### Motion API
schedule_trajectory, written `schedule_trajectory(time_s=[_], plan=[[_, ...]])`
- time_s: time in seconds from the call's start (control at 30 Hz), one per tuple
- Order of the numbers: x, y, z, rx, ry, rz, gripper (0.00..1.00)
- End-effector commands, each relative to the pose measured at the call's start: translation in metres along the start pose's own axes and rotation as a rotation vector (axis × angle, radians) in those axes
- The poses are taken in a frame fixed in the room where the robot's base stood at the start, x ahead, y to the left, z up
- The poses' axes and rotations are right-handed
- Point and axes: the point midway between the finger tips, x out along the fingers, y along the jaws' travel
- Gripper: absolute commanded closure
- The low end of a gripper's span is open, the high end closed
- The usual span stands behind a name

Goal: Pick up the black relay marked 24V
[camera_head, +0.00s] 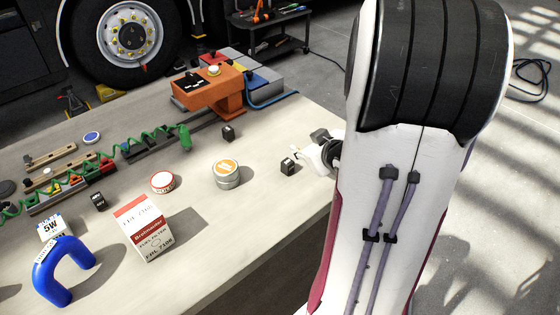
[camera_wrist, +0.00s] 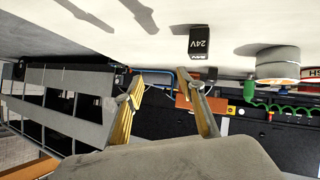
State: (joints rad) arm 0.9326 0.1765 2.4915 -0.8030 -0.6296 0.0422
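The black relay marked 24V (camera_wrist: 199,42) shows in the wrist view, which looks upside down, with its label readable. It stands on the pale bench top beyond and to the right of my fingertips, apart from them. My gripper (camera_wrist: 160,78) has its two fingers spread with nothing between them. In the head view, a black relay (camera_head: 288,167) with a pale mark stands just left of my arm's end; it appears to be the same one, but its label is too small to read.
Other black relays stand by the orange block (camera_head: 228,132) and farther left (camera_head: 97,201). An orange-lidded tin (camera_head: 227,176), a red-white tin (camera_head: 163,183), a filter box (camera_head: 145,230) and a blue hose (camera_head: 62,274) share the bench. Bare bench surrounds the nearest relay.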

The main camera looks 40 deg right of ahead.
Motion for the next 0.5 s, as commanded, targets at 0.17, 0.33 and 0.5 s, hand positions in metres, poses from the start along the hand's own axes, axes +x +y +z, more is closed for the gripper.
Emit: schedule_trajectory(time_s=[0.17,0.33,0.5], plan=[[0.007,0.009,0.021,0.038,0.054,-0.029,0.61],[0.01,0.013,0.037,0.075,0.117,-0.063,0.61],[0.009,0.011,0.05,0.104,0.186,-0.106,0.61]])
